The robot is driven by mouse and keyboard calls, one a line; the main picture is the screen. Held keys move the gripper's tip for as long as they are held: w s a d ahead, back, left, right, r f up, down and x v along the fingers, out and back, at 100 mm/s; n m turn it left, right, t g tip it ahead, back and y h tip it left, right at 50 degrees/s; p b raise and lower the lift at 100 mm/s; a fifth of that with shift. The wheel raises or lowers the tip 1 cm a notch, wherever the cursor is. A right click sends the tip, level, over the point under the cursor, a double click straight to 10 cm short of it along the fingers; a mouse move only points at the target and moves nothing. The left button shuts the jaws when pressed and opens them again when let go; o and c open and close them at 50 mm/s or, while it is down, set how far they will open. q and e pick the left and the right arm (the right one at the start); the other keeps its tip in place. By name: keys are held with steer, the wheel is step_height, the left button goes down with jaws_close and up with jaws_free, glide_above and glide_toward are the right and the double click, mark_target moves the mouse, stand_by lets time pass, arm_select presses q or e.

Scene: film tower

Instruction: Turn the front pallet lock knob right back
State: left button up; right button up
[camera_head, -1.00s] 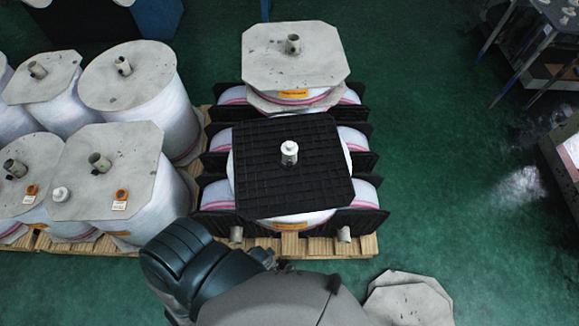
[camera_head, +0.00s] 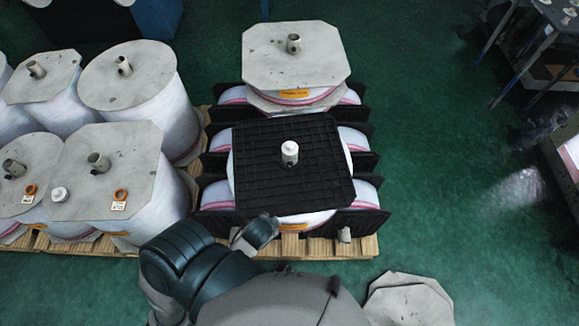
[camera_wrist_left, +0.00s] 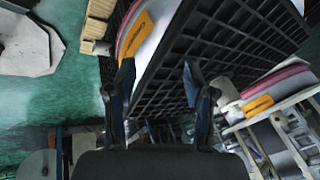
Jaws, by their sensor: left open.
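A white knob (camera_head: 289,150) stands upright on the black gridded pallet (camera_head: 320,185) of the front film tower. My left gripper (camera_head: 262,230) reaches in from below, close to that pallet's front edge and apart from the knob; the arm hides much of it. In the left wrist view its two fingers (camera_wrist_left: 160,72) are spread, with nothing between them, and the black grid of the pallet (camera_wrist_left: 222,45) fills the space ahead. The knob is not clearly seen in that view. My right gripper is in neither view.
A pale tube end (camera_head: 344,235) sticks out at the tower's lower front right. A second tower with a grey top board (camera_head: 295,55) stands behind. Wrapped rolls (camera_head: 120,210) crowd the left. Grey boards (camera_head: 408,298) lie at the front right. The green floor (camera_head: 440,150) at right is open.

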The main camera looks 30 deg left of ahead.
arm_select(q)
steer(key=w+a+m+t+y, duration=0.2)
steer(key=w+m+t+y, duration=0.15)
steer(key=m, duration=0.45)
steer(key=m+t, duration=0.4)
steer(key=m, duration=1)
glide_toward(290, 166)
steer(key=shift+w+a+f+y+b, duration=0.25)
steer(key=shift+w+f+y+b, duration=0.15)
steer(key=shift+w+f, duration=0.25)
steer(key=b+x, duration=0.1)
steer(key=x, duration=0.7)
steer(key=shift+d+r, duration=0.1)
steer(key=shift+r, duration=0.05)
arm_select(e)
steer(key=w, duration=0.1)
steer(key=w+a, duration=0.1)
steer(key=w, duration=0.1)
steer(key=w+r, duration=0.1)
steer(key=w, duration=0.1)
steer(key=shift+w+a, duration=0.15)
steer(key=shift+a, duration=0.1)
arm_select(q)
jaws_close()
